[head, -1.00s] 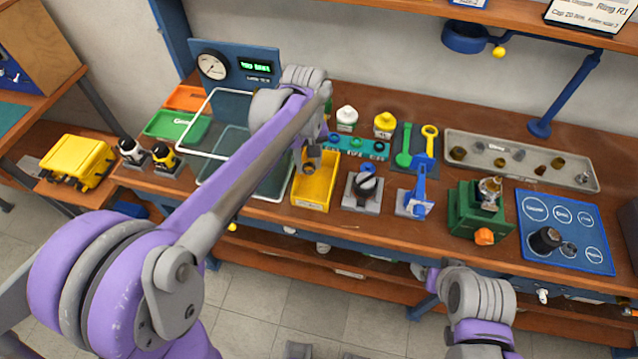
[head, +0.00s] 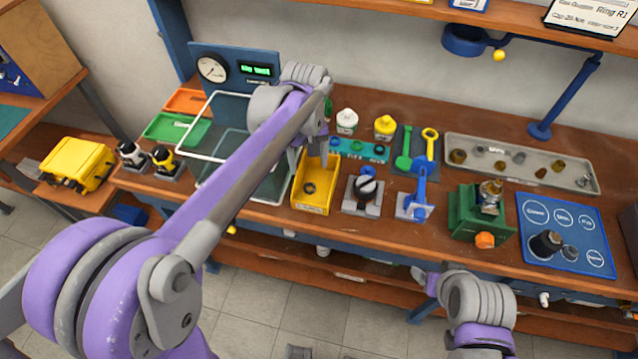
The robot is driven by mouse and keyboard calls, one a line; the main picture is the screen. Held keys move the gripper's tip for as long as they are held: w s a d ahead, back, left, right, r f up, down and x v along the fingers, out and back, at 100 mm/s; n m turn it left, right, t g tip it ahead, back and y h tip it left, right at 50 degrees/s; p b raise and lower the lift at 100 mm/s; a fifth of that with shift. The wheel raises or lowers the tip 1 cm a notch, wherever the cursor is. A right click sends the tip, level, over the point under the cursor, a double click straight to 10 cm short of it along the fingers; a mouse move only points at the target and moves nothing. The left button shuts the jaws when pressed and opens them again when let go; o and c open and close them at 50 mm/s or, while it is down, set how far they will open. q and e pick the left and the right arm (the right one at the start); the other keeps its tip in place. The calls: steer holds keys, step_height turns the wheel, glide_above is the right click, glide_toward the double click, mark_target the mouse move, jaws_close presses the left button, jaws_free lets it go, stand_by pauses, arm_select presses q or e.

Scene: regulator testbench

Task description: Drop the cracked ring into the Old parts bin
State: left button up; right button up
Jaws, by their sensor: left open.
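The yellow bin (head: 318,207) stands at the front of the bench, with a label on its front wall. I cannot read the label. A small dark ring (head: 309,188) lies inside it, on the bin floor; any crack is too small to see. My left gripper (head: 308,157) is open and empty above the back of the bin, apart from the ring. My left forearm hides part of it. My right arm's wrist (head: 478,300) is low in front of the bench; its fingers do not show clearly enough to tell their state.
Right of the bin are a grey fixture with a black knob (head: 367,186), a blue stand (head: 416,205), a green vise (head: 468,215) and a blue mat (head: 560,245). A teal ring holder (head: 357,149) is behind. A clear guard (head: 240,165) stands at left.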

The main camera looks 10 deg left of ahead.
arm_select(q)
step_height(320, 180, up, 9)
steer(key=shift+r, duration=0.15)
steer(key=shift+s, duration=0.1)
stand_by(0.4)
steer(key=s+a+f+m+t, duration=0.2)
steer(key=s+f, duration=0.4)
steer(key=s, duration=0.3)
steer(key=s+a+f+m+t, duration=0.2)
steer(key=s+f+m+t, duration=0.1)
steer(key=s+f, duration=0.4)
steer(key=s, duration=0.3)
steer(key=shift+a+f+m+t, duration=0.2)
steer(key=shift+a+m+t, duration=0.1)
steer(key=shift+a+t, duration=0.1)
